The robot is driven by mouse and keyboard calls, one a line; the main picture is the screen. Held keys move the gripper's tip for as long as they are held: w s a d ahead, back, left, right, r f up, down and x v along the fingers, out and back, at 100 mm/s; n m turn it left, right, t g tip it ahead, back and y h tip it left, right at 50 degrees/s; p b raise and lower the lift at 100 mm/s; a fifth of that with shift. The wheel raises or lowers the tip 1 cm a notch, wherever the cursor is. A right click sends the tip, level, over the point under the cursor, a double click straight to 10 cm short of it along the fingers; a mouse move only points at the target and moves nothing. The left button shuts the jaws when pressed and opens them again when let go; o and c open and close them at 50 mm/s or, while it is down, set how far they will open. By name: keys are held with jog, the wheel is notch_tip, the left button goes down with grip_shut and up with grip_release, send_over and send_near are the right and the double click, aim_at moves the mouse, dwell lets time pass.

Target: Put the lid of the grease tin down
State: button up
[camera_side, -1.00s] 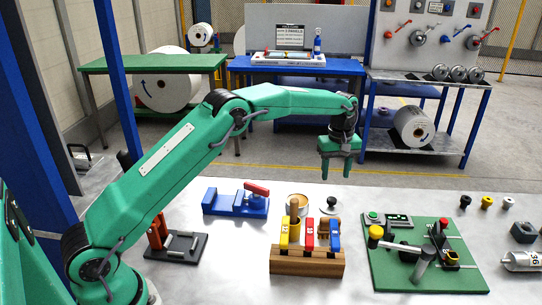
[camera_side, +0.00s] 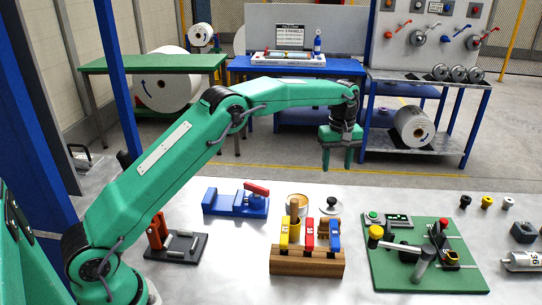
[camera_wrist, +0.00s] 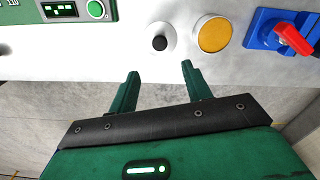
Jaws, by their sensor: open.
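The grease tin (camera_side: 297,201) stands open on the grey table, partly behind the wooden block in the side view. In the wrist view its round top (camera_wrist: 213,35) shows yellow-orange grease. The lid (camera_side: 331,208), a pale metal disc with a black knob, lies on the table just right of the tin. In the wrist view the lid (camera_wrist: 168,55) is left of the tin, apart from it. My gripper (camera_side: 339,168) is raised above the table's far edge, open and empty. In the wrist view its two fingertips (camera_wrist: 159,70) are spread, with the lid beyond them.
A wooden block (camera_side: 307,264) with coloured pieces stands in front of the tin. A blue vise with a red handle (camera_side: 236,204) is to the left. A green board (camera_side: 400,275) with fittings is to the right. Bare table lies between lid and board.

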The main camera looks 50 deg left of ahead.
jog(key=s+a+r+m+t, duration=0.1)
jog(key=s+r+m+t, duration=0.35)
jog(key=s+r, duration=1.2)
jog(key=s+f+m, duration=0.2)
jog(key=s+m, duration=0.1)
jog(key=s, duration=0.8)
jog(key=s+f+m+t, duration=0.1)
jog(key=s+f+m, duration=0.2)
jog(key=s, duration=0.9)
jog(key=shift+s+a+f+m, duration=0.3)
jog(key=shift+a+m, duration=0.1)
jog(key=shift+m, duration=0.35)
